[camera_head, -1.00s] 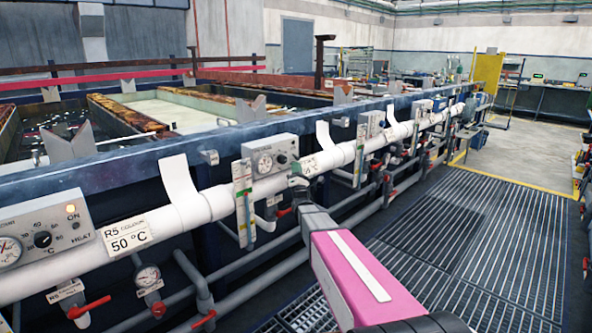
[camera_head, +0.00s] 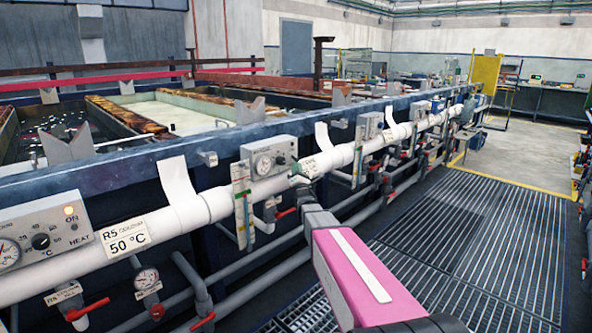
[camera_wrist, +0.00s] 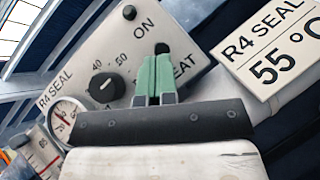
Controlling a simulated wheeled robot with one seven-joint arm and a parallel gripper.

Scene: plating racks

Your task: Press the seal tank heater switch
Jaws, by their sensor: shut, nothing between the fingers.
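The grey R4 SEAL heater panel (camera_wrist: 125,50) fills the upper middle of the wrist view, tilted. It has a round gauge (camera_wrist: 66,118), a black dial knob (camera_wrist: 106,87), a dark lamp (camera_wrist: 129,12) by ON, and a small black switch (camera_wrist: 162,48) by HEAT. My gripper (camera_wrist: 155,62) is shut, its green fingertips together and empty. The tips lie just below the switch in the picture and cover part of the HEAT lettering; I cannot tell whether they touch. In the head view the panel (camera_head: 262,150) is mid-picture, with my gripper (camera_head: 298,180) at its right lower end.
A sign reading R4 SEAL 55 °C (camera_wrist: 270,45) is right of the panel. In the head view, a similar R5 panel (camera_head: 40,228) with a lit orange lamp stands at left. A white pipe (camera_head: 190,212) and red-handled valves run along the tanks. The grated walkway (camera_head: 480,235) is clear.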

